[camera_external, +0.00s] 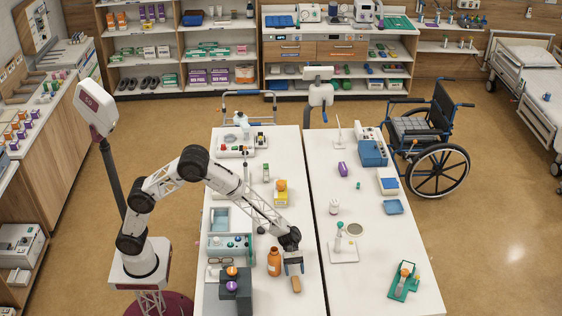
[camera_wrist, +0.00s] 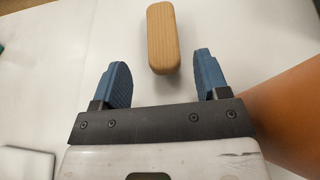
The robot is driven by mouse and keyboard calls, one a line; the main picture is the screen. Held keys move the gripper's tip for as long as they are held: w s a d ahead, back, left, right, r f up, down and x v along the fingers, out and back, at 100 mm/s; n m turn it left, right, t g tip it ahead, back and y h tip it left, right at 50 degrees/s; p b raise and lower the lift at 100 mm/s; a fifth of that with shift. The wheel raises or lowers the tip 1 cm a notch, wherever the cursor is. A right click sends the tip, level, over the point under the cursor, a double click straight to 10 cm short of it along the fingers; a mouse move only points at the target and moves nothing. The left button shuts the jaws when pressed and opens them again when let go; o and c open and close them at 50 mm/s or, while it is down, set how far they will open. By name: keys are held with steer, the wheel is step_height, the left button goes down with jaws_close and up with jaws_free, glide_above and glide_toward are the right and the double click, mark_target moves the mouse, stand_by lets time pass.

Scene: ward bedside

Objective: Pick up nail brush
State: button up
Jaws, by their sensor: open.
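The nail brush appears as a rounded light wooden block (camera_wrist: 163,32), with no bristles visible. It lies on the white table, and in the external view the small tan block (camera_external: 296,285) is just in front of my gripper (camera_external: 293,266). In the wrist view my gripper (camera_wrist: 162,68) is open, with its two blue fingers apart. The block is ahead of the fingertips, roughly centred between them, with its near end close to the gap. Nothing is held. The exact height of the fingers above the table is hard to tell.
An orange bottle (camera_external: 274,264) stands close to the left of my gripper; a large orange surface (camera_wrist: 292,112) fills the wrist view's right side. A dark box with orange and purple knobs (camera_external: 236,295) is farther left. A narrow gap separates the second table (camera_external: 375,270).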

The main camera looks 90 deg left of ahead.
mark_target(296, 280)
steer(key=shift+d+f, duration=0.1)
steer(key=shift+d, duration=0.15)
steer(key=shift+x, duration=2.55)
steer(key=shift+s, duration=0.1)
steer(key=c, duration=1)
step_height(296, 280, up, 18)
steer(key=shift+r, duration=0.1)
